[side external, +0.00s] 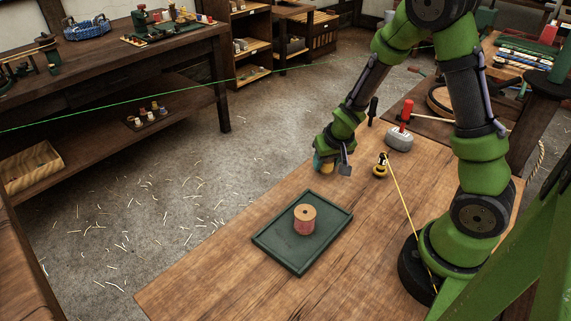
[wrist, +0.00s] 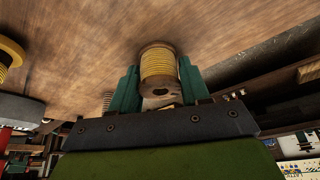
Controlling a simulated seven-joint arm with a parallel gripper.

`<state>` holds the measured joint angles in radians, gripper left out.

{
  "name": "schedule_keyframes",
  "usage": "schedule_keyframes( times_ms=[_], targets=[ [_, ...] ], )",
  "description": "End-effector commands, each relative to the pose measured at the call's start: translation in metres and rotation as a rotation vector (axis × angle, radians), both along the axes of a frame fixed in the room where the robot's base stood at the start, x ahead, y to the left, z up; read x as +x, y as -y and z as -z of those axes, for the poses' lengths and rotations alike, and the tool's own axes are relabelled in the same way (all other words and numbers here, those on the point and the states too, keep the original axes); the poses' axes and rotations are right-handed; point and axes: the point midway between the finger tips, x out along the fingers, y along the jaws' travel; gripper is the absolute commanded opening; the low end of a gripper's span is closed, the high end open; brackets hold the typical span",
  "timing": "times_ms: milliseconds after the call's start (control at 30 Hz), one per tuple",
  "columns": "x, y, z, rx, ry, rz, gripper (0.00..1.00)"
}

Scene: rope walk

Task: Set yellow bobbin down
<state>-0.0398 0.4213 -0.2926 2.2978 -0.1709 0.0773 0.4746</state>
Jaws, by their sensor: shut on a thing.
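The yellow bobbin (wrist: 158,64) is wound with yellow cord and has tan wooden ends. In the wrist view it sits between the two green fingers of my gripper (wrist: 158,80), which is shut on it. In the side view my gripper (side external: 325,165) is low over the far edge of the wooden table, and only a small part of the yellow bobbin (side external: 327,168) shows. I cannot tell whether the bobbin touches the table. A green tray (side external: 276,241) lies nearer the camera, with a pinkish-red bobbin (side external: 304,222) upright on it.
A black-and-yellow piece (side external: 380,168) with a yellow line stands right of my gripper. Behind it is a grey weight (side external: 399,140) with a red top. The wooden table (side external: 215,285) is clear around the tray. A green line (side external: 150,98) crosses the room behind.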

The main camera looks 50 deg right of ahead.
Motion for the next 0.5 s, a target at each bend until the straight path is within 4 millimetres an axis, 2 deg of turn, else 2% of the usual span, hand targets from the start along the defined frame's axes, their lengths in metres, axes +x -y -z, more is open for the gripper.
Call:
schedule_keyframes(
  times_ms=[33,167,200,500],
  targets=[
    [0.0,0.0,0.0004,0.0,0.0,0.0,0.51],
    [0.0,0.0,0.0002,0.0,0.0,0.0,0.71],
    [0.0,0.0,0.0002,0.0,0.0,0.0,0.73],
    [0.0002,0.0,-0.0019,-0.001,0.001,0.0,0.73]
  ],
)
